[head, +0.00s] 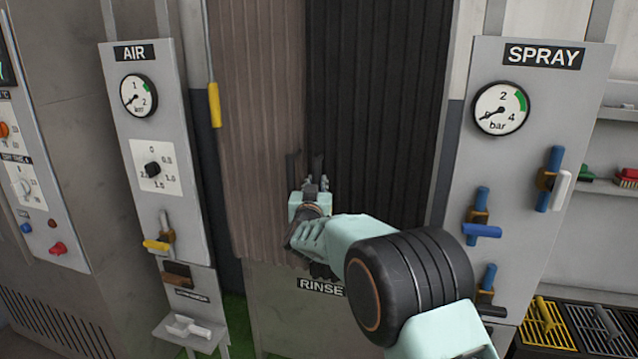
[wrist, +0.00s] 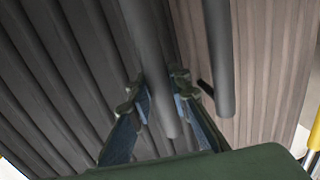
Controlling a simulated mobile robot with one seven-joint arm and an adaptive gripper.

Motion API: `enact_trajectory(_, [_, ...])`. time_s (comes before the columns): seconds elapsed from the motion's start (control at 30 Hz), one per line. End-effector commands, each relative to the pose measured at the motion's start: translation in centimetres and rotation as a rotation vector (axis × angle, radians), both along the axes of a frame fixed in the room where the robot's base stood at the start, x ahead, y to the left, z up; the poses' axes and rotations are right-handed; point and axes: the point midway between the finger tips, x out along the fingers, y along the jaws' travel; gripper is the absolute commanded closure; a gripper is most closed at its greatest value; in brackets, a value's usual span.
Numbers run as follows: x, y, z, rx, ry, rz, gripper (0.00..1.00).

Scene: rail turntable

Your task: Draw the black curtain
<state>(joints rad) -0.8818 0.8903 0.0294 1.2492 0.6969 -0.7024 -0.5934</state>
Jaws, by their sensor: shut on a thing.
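The black curtain (head: 385,110) hangs in vertical pleats on the right of the opening and also fills the left of the wrist view (wrist: 50,90). A taupe curtain (head: 262,110) hangs beside it on the left in the head view, on the right in the wrist view (wrist: 265,70). Each curtain has an upright dark grey bar near their shared edge. My gripper (head: 316,182) is at the black curtain's bar. In the wrist view its fingers (wrist: 160,97) are closed around that bar (wrist: 147,45). The taupe curtain's bar (wrist: 219,60) stands outside the fingers.
The AIR panel (head: 150,200) stands left, with a yellow-handled valve (head: 157,245) and a small shelf (head: 190,332). A yellow pull grip (head: 214,105) hangs beside the taupe curtain. A RINSE label (head: 320,286) is below the curtains.

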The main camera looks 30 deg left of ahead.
Motion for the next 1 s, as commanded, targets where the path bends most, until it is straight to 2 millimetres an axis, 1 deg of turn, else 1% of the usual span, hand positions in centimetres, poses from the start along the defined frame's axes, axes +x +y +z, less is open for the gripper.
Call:
enact_trajectory(0.03, [-0.3, 0.4, 0.5, 0.005, -0.004, 0.008, 1.0])
enact_trajectory(0.17, [-0.3, 0.5, 0.6, 0.005, -0.005, 0.009, 1.0])
enact_trajectory(0.2, [-0.3, 0.5, 0.6, 0.005, -0.006, 0.01, 0.78])
enact_trajectory(0.33, [-0.3, 0.4, 0.5, 0.005, -0.005, 0.009, 0.64])
enact_trajectory(0.6, [-0.2, 0.2, 0.3, 0.003, -0.003, 0.005, 0.64])
enact_trajectory(0.73, [-0.6, 0.1, 0.3, 0.002, -0.002, 0.005, 0.64])
enact_trajectory(0.87, [-1.7, -0.5, 0.3, 0.002, -0.002, 0.005, 0.64])
enact_trajectory(1.0, [-3.4, -1.4, 0.3, 0.001, -0.002, 0.006, 0.64])
